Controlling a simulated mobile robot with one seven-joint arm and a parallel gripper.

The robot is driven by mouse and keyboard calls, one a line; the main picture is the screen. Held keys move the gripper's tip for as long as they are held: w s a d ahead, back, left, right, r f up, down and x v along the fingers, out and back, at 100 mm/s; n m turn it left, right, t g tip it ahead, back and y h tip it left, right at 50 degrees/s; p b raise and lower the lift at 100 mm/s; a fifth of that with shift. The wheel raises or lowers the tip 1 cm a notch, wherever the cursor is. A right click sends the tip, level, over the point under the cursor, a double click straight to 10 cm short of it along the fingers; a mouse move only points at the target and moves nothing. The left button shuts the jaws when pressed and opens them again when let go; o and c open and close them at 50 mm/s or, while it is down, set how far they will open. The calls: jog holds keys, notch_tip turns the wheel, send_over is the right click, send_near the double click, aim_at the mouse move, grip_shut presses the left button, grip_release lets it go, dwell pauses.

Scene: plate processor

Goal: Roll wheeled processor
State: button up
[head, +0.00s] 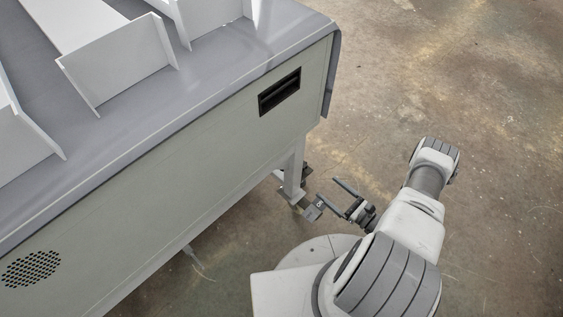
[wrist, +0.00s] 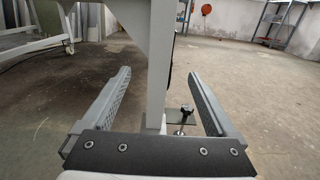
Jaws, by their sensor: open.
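The wheeled processor (head: 190,170) is a large pale grey-green cabinet filling the left of the head view, with a grey top and a black recessed handle (head: 279,92) in its side. A square metal leg (head: 294,173) stands under its near right corner, with a foot at floor level. My gripper (head: 322,191) is open and empty, low near that leg. In the wrist view, the leg (wrist: 158,65) rises between the two fingers of my gripper (wrist: 160,74). The leg looks slightly beyond the fingertips; I cannot tell whether they touch it.
White upright panels (head: 118,72) stand on the processor's top. The concrete floor (head: 480,120) to the right is clear. In the wrist view, a metal shelf (wrist: 281,20) and a red round object (wrist: 206,10) are far back by the wall.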

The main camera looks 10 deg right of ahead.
aim_at(299, 164)
jog(key=b+x, duration=0.3)
jog(key=x, duration=1.4)
jog(key=shift+w+a+b, duration=0.1)
jog(key=shift+w+b, duration=0.15)
jog(key=shift+b, duration=0.1)
grip_shut()
